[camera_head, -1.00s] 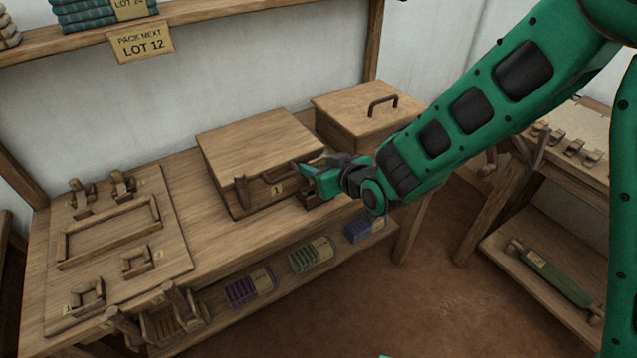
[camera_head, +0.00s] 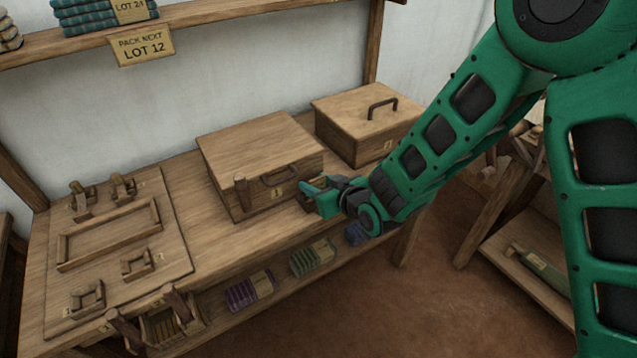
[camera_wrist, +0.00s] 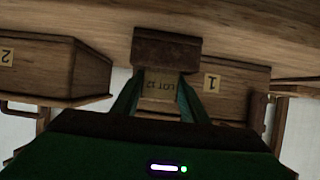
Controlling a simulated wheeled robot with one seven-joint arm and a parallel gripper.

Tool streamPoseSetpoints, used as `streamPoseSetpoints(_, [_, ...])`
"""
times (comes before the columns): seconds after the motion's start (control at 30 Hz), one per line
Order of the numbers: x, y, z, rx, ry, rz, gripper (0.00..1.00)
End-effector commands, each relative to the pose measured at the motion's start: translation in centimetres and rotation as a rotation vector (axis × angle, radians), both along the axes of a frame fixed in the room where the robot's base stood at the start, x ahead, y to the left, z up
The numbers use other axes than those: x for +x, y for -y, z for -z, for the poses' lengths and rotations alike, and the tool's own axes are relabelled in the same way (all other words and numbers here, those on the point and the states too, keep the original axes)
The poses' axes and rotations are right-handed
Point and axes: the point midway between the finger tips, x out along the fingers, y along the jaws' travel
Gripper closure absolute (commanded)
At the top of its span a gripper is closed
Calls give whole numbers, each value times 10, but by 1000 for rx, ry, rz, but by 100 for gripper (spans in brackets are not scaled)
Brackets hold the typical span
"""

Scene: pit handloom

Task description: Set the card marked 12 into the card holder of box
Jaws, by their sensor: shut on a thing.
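The card, reading LOT 12 upside down in the wrist view (camera_wrist: 160,87), is between the two green fingers of my gripper (camera_wrist: 162,78), which are shut on it. A dark brown wooden block (camera_wrist: 166,50) is at the fingertips; I cannot tell whether it belongs to the card or to a holder. In the head view my gripper (camera_head: 308,192) is at the front right corner of box 1 (camera_head: 262,150), hiding that corner; the card is not readable there. Box 1 has a front handle, a label 1 and a dark upright peg at its front left. Its card holder is not clearly visible.
Box 2 (camera_head: 365,125), with a top handle, stands right of box 1. A frame board (camera_head: 175,230) lies at the left of the bench. Folded cloths (camera_head: 250,290) lie on the shelf below. A sign (camera_head: 142,47) reads PACK NEXT LOT 12.

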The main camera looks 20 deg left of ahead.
Motion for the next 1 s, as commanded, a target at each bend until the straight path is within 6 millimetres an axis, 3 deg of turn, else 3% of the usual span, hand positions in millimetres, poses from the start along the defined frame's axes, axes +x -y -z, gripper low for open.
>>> streamPoseSetpoints(0.03, [0,0,0,0,0,0,53])
streamPoseSetpoints(0.1, [0,0,0,0,0,0,41])
streamPoseSetpoints(0.47, [0,0,-3,0,0,0,41])
streamPoseSetpoints(1.0, [-41,49,-33,0,0,0,41])
